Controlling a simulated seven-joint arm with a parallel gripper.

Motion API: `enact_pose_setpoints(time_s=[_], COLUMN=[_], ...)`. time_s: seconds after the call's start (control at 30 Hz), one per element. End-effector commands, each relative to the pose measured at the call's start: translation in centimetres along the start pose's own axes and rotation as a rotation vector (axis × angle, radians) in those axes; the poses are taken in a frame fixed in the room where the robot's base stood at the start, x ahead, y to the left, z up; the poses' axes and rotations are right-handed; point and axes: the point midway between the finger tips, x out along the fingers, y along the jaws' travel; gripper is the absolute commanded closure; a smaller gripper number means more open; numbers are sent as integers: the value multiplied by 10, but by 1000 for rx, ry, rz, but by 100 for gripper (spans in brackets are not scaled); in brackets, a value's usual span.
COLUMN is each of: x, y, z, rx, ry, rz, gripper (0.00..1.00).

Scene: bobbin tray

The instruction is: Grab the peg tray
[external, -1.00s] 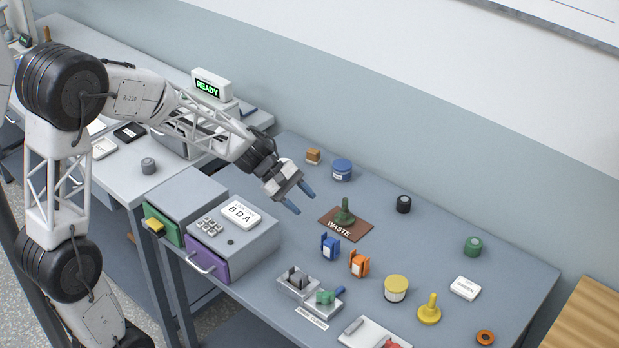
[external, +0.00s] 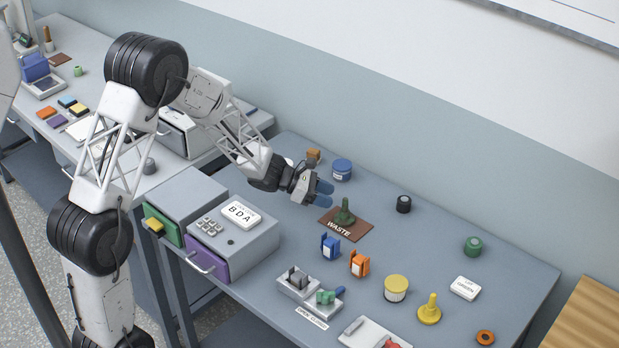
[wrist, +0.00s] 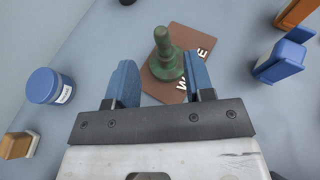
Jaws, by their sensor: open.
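My gripper (external: 323,189) is open and empty above the bench, just left of a green peg-shaped piece (external: 345,212). That piece has a round base and stands on a brown mat (external: 360,229) marked WASTE. In the wrist view my gripper's blue fingers (wrist: 161,82) are apart, with the green piece (wrist: 165,55) in line with the gap between them. A small grey tray-like fixture (external: 296,290) with a green part (external: 326,297) sits near the front edge. I cannot tell which thing is the peg tray.
A blue jar (external: 342,170) is behind my gripper. A drawer unit (external: 265,235) stands at left.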

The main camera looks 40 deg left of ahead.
Motion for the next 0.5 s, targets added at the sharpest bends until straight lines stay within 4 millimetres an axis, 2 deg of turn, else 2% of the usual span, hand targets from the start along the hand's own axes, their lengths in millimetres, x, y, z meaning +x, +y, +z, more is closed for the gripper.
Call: enact_pose_setpoints(time_s=[0.27,0.5], x=[2,19], y=[0,-1], z=[0,0], rx=[2,3], ry=[1,2], rz=[-1,-4], gripper=[52,52])
